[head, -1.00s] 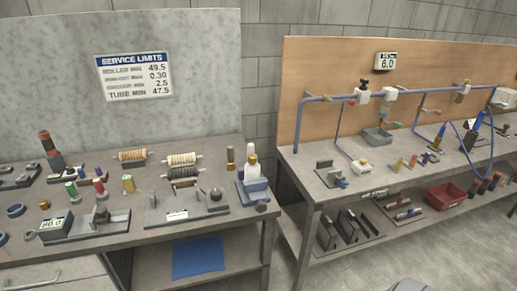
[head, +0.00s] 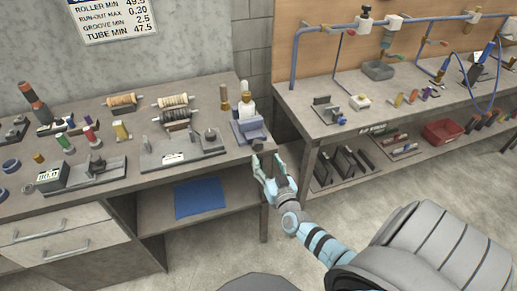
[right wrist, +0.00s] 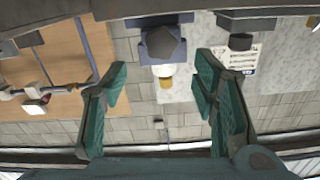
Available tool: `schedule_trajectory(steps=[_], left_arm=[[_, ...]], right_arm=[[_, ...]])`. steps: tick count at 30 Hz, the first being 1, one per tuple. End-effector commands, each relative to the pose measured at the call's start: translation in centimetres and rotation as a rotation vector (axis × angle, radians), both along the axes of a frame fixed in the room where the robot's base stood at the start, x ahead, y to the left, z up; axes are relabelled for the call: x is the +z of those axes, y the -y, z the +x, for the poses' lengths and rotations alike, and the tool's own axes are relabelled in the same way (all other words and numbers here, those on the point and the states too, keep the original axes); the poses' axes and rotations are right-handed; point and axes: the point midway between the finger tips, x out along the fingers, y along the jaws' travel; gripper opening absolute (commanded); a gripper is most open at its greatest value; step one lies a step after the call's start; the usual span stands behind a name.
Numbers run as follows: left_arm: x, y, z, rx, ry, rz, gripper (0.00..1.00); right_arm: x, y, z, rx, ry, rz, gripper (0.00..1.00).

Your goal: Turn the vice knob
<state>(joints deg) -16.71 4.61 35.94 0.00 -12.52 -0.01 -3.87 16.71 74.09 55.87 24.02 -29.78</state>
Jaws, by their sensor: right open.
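The blue vice (head: 247,129) sits at the right front corner of the left bench, with a pale, gold-banded upright piece in it. Its dark knob (head: 257,145) faces the front edge. In the right wrist view the dark, many-sided knob (right wrist: 163,46) shows in front of the blue vice body (right wrist: 143,24), centred between the fingers. My right gripper (head: 267,161) is open and empty, just in front of and below the knob. Its teal fingers (right wrist: 162,78) stand wide on either side, apart from the knob. My left gripper is out of view.
The left bench (head: 110,192) carries a grey fixture (head: 184,153), rollers (head: 173,101) and spools left of the vice. A second bench (head: 300,103) with blue piping stands to the right, across a narrow gap. A blue cloth (head: 200,199) lies on the lower shelf.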

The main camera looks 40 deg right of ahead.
Motion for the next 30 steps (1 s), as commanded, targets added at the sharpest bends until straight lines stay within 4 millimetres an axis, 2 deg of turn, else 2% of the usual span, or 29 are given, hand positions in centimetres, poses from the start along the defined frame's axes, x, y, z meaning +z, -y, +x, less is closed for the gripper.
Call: schedule_trajectory(steps=[1,3,9,13,20,27,29,30], left_arm=[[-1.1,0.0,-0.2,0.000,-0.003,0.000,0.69],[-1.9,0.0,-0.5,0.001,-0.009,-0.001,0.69],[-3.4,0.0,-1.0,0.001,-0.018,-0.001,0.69],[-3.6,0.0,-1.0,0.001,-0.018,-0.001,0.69],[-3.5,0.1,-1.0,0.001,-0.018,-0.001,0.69],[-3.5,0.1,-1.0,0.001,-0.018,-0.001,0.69],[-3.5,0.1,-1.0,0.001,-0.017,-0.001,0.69],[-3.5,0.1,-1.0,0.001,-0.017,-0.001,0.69]], right_arm=[[-0.5,0.5,1.5,0.000,0.003,0.000,0.54],[-0.6,1.2,3.3,0.000,0.002,-0.001,0.54],[-0.6,2.3,6.8,0.000,-0.002,0.001,0.54],[-0.4,2.6,7.5,0.001,-0.004,0.001,0.54],[-0.3,2.6,7.6,0.002,-0.004,0.001,0.54],[-0.3,2.5,7.6,0.002,-0.004,0.001,0.15],[-0.3,2.5,7.6,0.002,-0.004,0.001,0.06],[-0.3,2.5,7.6,0.002,-0.003,0.002,0.05]])
